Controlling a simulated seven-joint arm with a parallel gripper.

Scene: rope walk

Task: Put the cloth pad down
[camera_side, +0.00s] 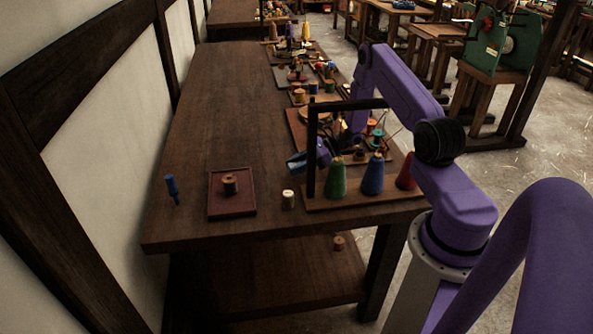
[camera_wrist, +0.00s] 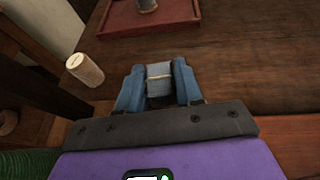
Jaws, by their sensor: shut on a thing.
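The cloth pad (camera_wrist: 160,76) is a small grey-blue folded piece with a pale band across it. In the wrist view it sits between the two blue fingers of my gripper (camera_wrist: 158,88), which is shut on it. In the side view my gripper (camera_side: 298,163) is over the table just left of the dark post of the cone rack. The pad cannot be made out there. The wooden table top (camera_wrist: 235,65) shows beyond the fingers; the gap beneath the pad is hard to judge.
A dark red tray (camera_side: 232,208) holds a spool (camera_side: 229,184). A cream cylinder (camera_side: 288,199) stands between tray and rack. The rack (camera_side: 315,204) carries green, blue and red cones. A blue tool (camera_side: 172,188) is near the left edge. The table's left-middle is clear.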

